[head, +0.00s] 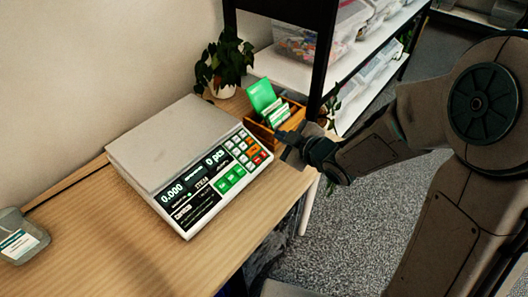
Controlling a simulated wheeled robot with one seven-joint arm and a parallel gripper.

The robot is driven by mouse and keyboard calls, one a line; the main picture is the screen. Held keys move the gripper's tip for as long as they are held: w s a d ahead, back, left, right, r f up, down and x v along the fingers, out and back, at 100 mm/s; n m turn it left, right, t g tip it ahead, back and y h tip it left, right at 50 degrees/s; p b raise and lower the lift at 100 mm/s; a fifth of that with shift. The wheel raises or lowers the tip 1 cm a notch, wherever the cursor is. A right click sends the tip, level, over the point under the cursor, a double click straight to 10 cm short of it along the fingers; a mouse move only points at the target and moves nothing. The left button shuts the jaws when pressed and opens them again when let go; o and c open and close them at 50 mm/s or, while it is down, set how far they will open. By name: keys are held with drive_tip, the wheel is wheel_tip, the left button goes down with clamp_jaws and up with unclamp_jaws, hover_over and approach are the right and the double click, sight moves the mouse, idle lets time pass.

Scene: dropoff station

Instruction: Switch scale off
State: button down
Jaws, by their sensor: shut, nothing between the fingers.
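A white scale (187,165) with a flat grey weighing plate stands on the wooden table. Its sloped front panel has a lit dark display reading 0.000 and 0 pcs. Green, white, orange and red keys sit on the right part of the panel. My gripper (281,142) is at the right of the scale, shut and empty, near the wooden box and apart from the keys. The power switch cannot be made out from here.
A wooden box (262,131) with green and white cards stands behind the scale's right end, close to my gripper. A potted plant (226,65) is behind it. A black-framed shelf (323,62) rises at the back right.

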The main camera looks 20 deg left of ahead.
sight(263, 154)
drive_tip(key=shift+a+f, duration=0.1)
drive_tip(key=shift+a, duration=0.05)
drive_tip(key=f+b, duration=0.2)
drive_tip(key=a+f+b, duration=0.1)
drive_tip(key=f+b, duration=0.1)
drive_tip(key=w+a+f+b, duration=0.1)
drive_tip(key=f+b, duration=0.1)
drive_tip(key=shift+a+f, duration=0.25)
drive_tip(key=shift+f, duration=0.15)
drive_tip(key=shift+w+a+f+b, duration=0.1)
drive_tip(key=shift+a+f+b, duration=0.25)
drive_tip(key=shift+f+b, duration=0.25)
idle(1.7)
drive_tip(key=shift+w+a+f+b, duration=0.1)
drive_tip(key=shift+f+b, duration=0.2)
drive_tip(key=shift+b, duration=0.3)
drive_tip(key=shift+a+f+b, duration=0.15)
drive_tip(key=shift+f+b, duration=0.2)
drive_tip(key=shift+b, duration=0.1)
idle(0.3)
idle(0.4)
drive_tip(key=shift+d+r+p, duration=0.3)
drive_tip(key=shift+r+p, duration=0.25)
drive_tip(key=shift+r, duration=0.2)
